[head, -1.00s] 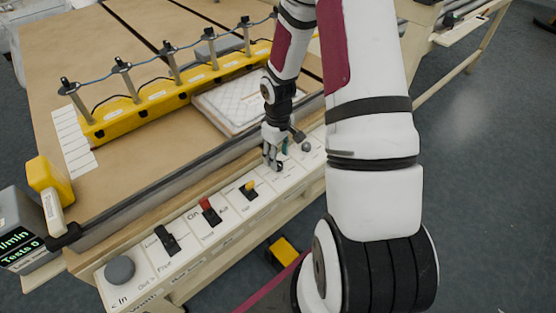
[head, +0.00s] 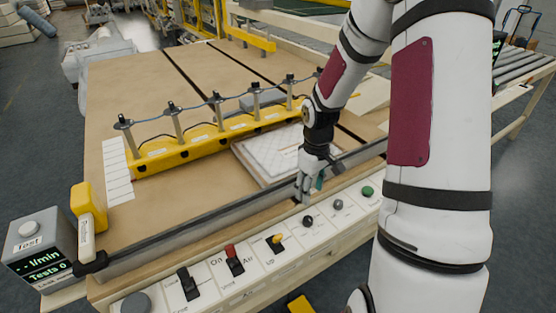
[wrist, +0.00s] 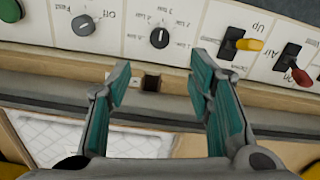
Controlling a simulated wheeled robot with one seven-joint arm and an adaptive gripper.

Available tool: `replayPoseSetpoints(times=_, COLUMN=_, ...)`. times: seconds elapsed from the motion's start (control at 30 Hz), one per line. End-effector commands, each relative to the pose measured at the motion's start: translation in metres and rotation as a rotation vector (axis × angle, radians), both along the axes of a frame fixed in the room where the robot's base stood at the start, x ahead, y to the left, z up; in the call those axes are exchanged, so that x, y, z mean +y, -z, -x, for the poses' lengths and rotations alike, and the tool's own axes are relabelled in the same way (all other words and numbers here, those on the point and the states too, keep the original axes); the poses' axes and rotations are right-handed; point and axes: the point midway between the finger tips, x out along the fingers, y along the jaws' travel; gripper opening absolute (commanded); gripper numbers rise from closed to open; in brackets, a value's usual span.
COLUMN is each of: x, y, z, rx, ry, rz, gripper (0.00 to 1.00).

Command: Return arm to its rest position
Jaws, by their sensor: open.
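My arm reaches in from the right of the head view. My gripper (head: 306,196) hangs over the back edge of the control panel (head: 211,285), by the metal rail (head: 200,235). In the wrist view my gripper (wrist: 160,90) has its teal-padded fingers apart and nothing between them. A black rotary knob (wrist: 159,38) lies just beyond the fingertips and also shows in the head view (head: 307,221). A yellow-tipped lever (head: 277,239) and a red-tipped lever (head: 231,252) stand left of it.
A yellow bar (head: 200,145) with upright posts crosses the wooden table (head: 130,80). A white quilted pad (head: 265,155) lies behind the rail. A green button (head: 367,191) is at the panel's right. A test display box (head: 40,245) stands at lower left.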

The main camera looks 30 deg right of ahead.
Motion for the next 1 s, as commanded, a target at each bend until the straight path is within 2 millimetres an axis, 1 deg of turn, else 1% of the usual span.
replayPoseSetpoints(times=0.17, x=0.000, y=-0.001, z=0.000, rx=0.000, ry=0.000, rz=0.001, gripper=0.47)
replayPoseSetpoints(times=0.27, x=0.003, y=-0.010, z=0.000, rx=-0.006, ry=0.002, rz=0.012, gripper=0.47)
replayPoseSetpoints(times=0.37, x=0.011, y=-0.033, z=0.000, rx=-0.022, ry=0.007, rz=0.041, gripper=0.47)
replayPoseSetpoints(times=0.47, x=0.025, y=-0.068, z=0.005, rx=-0.048, ry=0.020, rz=0.080, gripper=0.47)
replayPoseSetpoints(times=0.5, x=0.032, y=-0.083, z=0.008, rx=-0.061, ry=0.028, rz=0.093, gripper=0.47)
replayPoseSetpoints(times=0.57, x=0.042, y=-0.104, z=0.014, rx=-0.082, ry=0.040, rz=0.112, gripper=0.47)
replayPoseSetpoints(times=0.6, x=0.049, y=-0.118, z=0.018, rx=-0.096, ry=0.050, rz=0.122, gripper=0.47)
replayPoseSetpoints(times=0.7, x=0.067, y=-0.149, z=0.031, rx=-0.138, ry=0.073, rz=0.140, gripper=0.47)
replayPoseSetpoints(times=0.8, x=0.086, y=-0.178, z=0.047, rx=-0.185, ry=0.097, rz=0.147, gripper=0.47)
replayPoseSetpoints(times=0.87, x=0.098, y=-0.192, z=0.058, rx=-0.214, ry=0.110, rz=0.145, gripper=0.47)
replayPoseSetpoints(times=1.0, x=0.123, y=-0.222, z=0.087, rx=-0.283, ry=0.142, rz=0.124, gripper=0.47)
